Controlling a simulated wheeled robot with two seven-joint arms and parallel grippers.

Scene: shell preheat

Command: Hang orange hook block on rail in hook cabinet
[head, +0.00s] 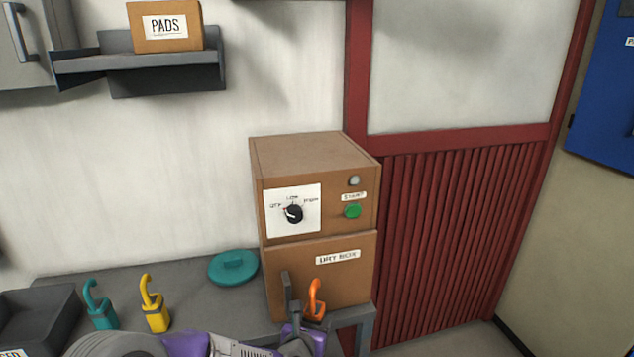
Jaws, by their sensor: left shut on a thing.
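The orange hook block (315,301) shows at the bottom centre, in front of the brown box-shaped machine. Its curved hook points up, and its lower part is partly hidden by my gripper. My left gripper (301,318) is shut on the orange hook block and holds it near the right end of the grey counter. My right gripper is not in view. No rail can be made out. A grey cabinet (22,45) at the upper left and a blue cabinet (603,95) at the right edge are partly in view; I cannot tell whether either is the hook cabinet.
The brown machine (318,215) has a dial, a green button and a labelled lower front. A teal hook block (100,312), a yellow hook block (155,313), a teal lid (233,267) and a dark tray (40,312) are on the counter (190,290). A shelf (140,68) holds a PADS box (165,27).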

